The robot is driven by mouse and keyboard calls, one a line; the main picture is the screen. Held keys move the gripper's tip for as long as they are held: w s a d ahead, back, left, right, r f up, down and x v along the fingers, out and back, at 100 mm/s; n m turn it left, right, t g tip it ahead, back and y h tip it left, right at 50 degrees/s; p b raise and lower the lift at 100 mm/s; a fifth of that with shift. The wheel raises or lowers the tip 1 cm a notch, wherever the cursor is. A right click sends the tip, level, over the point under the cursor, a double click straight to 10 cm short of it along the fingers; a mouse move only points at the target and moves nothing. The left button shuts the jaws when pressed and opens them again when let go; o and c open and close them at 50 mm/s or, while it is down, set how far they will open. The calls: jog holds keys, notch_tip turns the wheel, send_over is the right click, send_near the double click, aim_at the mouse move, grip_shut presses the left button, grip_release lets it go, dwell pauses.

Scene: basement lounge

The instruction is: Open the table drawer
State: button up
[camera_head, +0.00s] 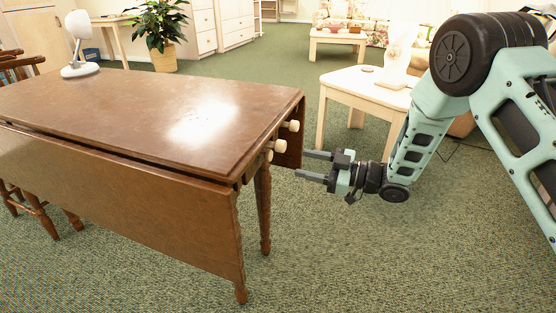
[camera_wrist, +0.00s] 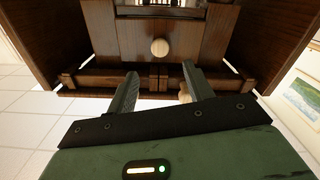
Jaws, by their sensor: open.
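The brown drop-leaf table (camera_head: 110,105) fills the left of the head view, its near leaf hanging down. Pale round knobs (camera_head: 279,146) stick out from its right end, under the top. The end face is mostly hidden there. In the wrist view, a pale knob (camera_wrist: 159,47) sits on the dark wooden drawer front (camera_wrist: 134,42), apparently shut. A second pale knob (camera_wrist: 185,92) is partly hidden by the right finger. My gripper (camera_head: 302,164) is open and empty, just right of the table end. In the wrist view its fingers (camera_wrist: 160,72) point toward the table end, below the upper knob.
A pale side table (camera_head: 345,82) stands behind my arm. A white lamp (camera_head: 78,48) stands on the table's far left, and wooden chairs (camera_head: 20,75) stand at the left edge. The green carpet (camera_head: 380,260) in front of and below my gripper is clear.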

aim_at(272, 156)
jog(key=b+x, duration=0.1)
jog(key=x, duration=0.7)
jog(key=shift+w+a+b, duration=0.15)
jog(key=shift+a+b, duration=0.15)
jog(key=shift+a, duration=0.1)
grip_shut()
